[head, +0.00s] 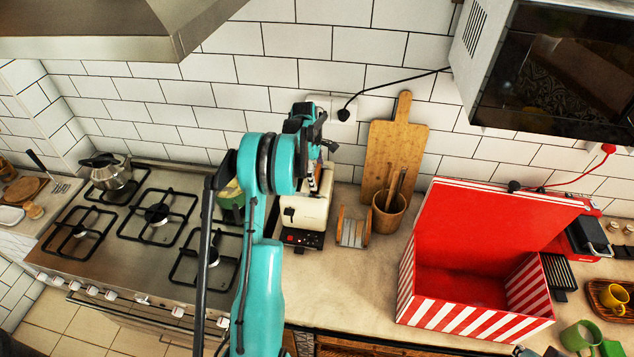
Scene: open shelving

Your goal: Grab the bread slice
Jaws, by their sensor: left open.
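My left gripper (319,171) is over the cream toaster (303,213) on the counter, pointing down at its top. Its jaws are open, though the arm and wrist cover part of them.
A gas stove (140,222) is left of my teal arm. An open red-striped box (470,318) is further right. A microwave (550,75) hangs above.

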